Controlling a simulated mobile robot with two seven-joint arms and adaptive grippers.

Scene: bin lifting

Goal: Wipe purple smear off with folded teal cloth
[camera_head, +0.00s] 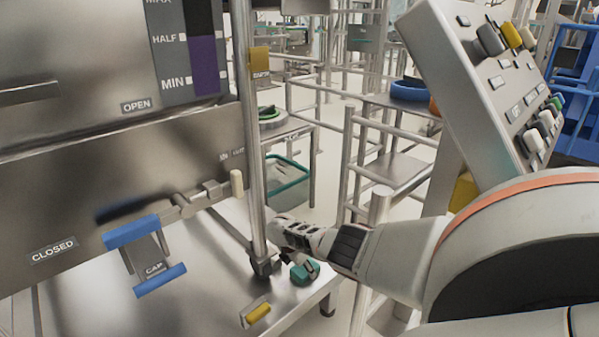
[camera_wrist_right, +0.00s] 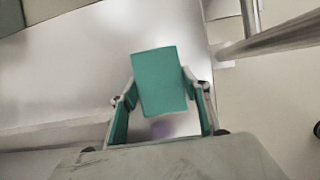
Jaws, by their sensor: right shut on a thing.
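My right gripper (camera_head: 298,268) reaches in from the right, low over the metal table by the vertical post. It is shut on the folded teal cloth (camera_head: 308,273). In the right wrist view the cloth (camera_wrist_right: 158,80) sits between the two fingers (camera_wrist_right: 163,108) as a flat rectangle. Below it in that view, a faint purple smear (camera_wrist_right: 162,128) shows on the pale metal surface, partly hidden by the cloth and the gripper body. I cannot tell whether the cloth touches the surface. The smear is not visible in the head view. My left gripper is not in view.
A vertical metal post (camera_head: 250,130) stands close to the right gripper. A large steel tank (camera_head: 110,150) with a blue-handled cap fitting (camera_head: 150,255) fills the left. A yellow piece (camera_head: 258,312) lies near the table's front. A slanted control panel (camera_head: 490,85) rises at right.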

